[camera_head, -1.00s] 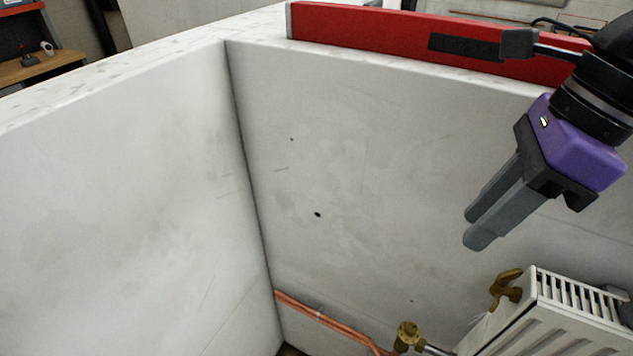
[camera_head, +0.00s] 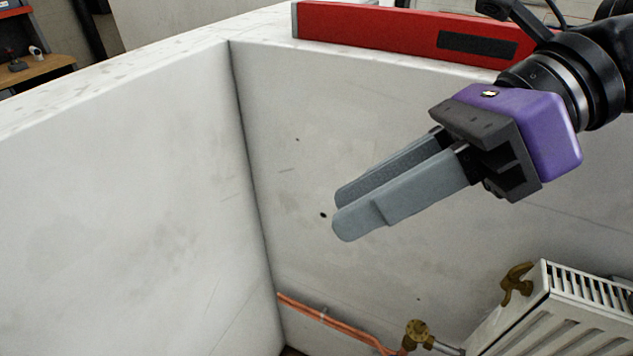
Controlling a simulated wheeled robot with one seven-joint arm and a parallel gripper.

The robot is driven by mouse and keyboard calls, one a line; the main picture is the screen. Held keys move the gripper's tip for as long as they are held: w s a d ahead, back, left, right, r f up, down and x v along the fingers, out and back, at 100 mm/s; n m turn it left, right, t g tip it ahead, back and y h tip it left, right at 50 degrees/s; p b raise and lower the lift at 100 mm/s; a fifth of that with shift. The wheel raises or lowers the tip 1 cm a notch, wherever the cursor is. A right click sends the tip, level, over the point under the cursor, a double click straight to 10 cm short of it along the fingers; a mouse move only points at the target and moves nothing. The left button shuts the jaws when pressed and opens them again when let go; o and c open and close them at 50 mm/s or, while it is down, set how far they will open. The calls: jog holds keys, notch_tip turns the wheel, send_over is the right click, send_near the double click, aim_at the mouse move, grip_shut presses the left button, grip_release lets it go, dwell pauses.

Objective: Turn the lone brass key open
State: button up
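The brass key (camera_head: 516,285) is a small winged piece on the upper left end of the white radiator (camera_head: 545,315), at the lower right of the head view. My gripper (camera_head: 338,208) has grey fingers and a purple body. It is above and to the left of the key in the picture, well apart from it, with its fingers pointing left and slightly down. The fingers look a little apart, with nothing between them. Nothing covers the key.
A brass valve (camera_head: 417,333) joins copper pipes (camera_head: 335,322) low on the wall, left of the radiator. Pale walls (camera_head: 130,200) meet in a corner at the left. A red spirit level (camera_head: 390,30) lies on the wall top.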

jog(key=shift+g+y, duration=0.5)
jog(key=shift+y, duration=0.4)
jog(key=shift+s+a+r, duration=0.5)
jog(key=shift+a+r, duration=0.15)
jog(key=shift+a, duration=0.05)
jog(key=shift+s+a+r, duration=0.45)
jog(key=shift+a+r, duration=0.2)
jog(key=shift+a, duration=0.05)
